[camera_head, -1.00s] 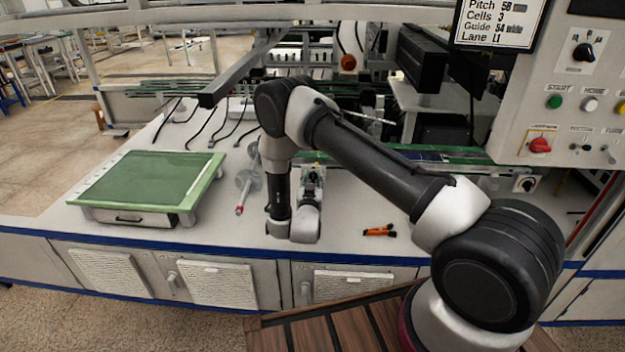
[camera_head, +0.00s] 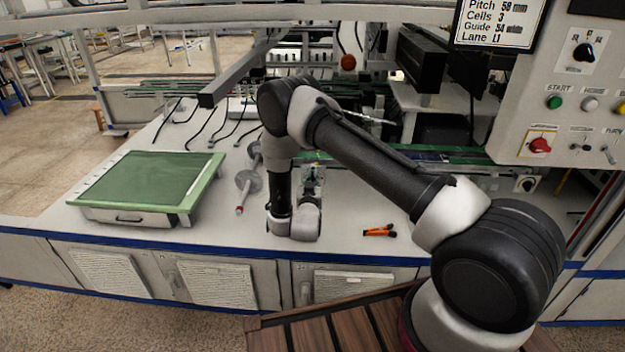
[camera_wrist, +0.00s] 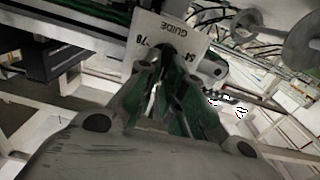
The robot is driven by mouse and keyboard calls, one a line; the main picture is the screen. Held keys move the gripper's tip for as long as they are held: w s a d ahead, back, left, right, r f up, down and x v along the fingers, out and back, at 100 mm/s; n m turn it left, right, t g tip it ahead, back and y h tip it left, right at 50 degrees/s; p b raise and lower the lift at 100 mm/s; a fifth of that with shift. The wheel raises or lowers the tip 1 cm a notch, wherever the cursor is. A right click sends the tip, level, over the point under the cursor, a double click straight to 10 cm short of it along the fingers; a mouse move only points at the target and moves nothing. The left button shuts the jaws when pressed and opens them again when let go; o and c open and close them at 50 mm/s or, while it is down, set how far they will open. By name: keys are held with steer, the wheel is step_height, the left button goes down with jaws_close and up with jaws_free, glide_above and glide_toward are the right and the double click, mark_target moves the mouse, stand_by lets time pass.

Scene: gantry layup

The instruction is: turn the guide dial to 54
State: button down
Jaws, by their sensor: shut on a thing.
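In the head view my gripper (camera_head: 314,176) is low over the bench behind my wrist, and the dial is hidden there. A display (camera_head: 497,22) reads Guide 54, Pitch 58 mm, Cells 3, Lane L1.
A green-topped tray (camera_head: 150,180) sits on the bench at left. An orange and black tool (camera_head: 379,230) lies right of my wrist. A control panel (camera_head: 560,110) with buttons is at right.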

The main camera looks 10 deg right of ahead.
steer(key=n, duration=0.7)
steer(key=f+n, duration=0.1)
steer(key=n, duration=0.6)
steer(key=a+f+n, duration=0.1)
steer(key=n, duration=0.6)
steer(key=shift+w+a, duration=0.1)
steer(key=shift+w, duration=0.05)
steer(key=shift+n, duration=0.3)
steer(key=c, duration=1.5)
jaws_free()
steer(key=shift+c, duration=0.2)
steer(key=v, duration=1.2)
